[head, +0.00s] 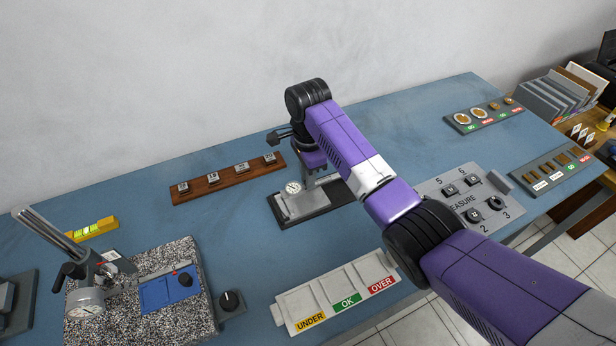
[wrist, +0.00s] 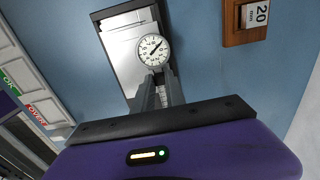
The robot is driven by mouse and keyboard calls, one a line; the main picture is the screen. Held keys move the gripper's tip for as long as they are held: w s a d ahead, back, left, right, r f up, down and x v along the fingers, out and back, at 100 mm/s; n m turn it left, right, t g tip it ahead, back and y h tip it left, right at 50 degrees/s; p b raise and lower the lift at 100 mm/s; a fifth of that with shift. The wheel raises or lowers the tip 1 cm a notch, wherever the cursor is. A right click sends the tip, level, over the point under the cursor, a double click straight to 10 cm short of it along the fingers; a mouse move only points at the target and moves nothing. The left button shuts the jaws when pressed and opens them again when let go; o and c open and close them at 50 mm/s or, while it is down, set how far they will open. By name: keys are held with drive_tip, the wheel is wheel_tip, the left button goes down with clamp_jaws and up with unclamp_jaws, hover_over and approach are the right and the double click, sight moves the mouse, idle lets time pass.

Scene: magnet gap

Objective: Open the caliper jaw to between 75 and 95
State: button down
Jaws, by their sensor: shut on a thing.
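A device with a round white dial (head: 293,187) stands on a black base (head: 318,206) near the middle of the blue table; it appears to be the caliper. In the wrist view its dial (wrist: 153,50) shows a dark pointer slanting to the upper right; I cannot read the value surely. A pale metal plate (wrist: 122,50) lies beside the dial. My gripper (head: 308,183) points down at this device. In the wrist view my gripper (wrist: 158,84) is shut on a part just below the dial, probably the caliper jaw. The held part is mostly hidden by the fingers.
A wooden rack (head: 228,179) of numbered blocks stands behind left. A sorting tray marked UNDER, OK and OVER (head: 337,294) lies in front. A granite plate (head: 120,262) with instruments is at left. A grey MEASURE panel (head: 432,187) is at right. Bare table lies between.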

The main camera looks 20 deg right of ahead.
sight(334, 176)
idle(0.8)
drive_tip(key=d+p, duration=0.1)
drive_tip(key=d, duration=0.7)
drive_tip(key=c, duration=1.4)
unclamp_jaws()
drive_tip(key=shift+o, duration=0.2)
drive_tip(key=shift+r, duration=0.1)
wheel_tip(334, 176, up, 8)
drive_tip(key=shift+f, duration=0.2)
drive_tip(key=shift+w, duration=0.1)
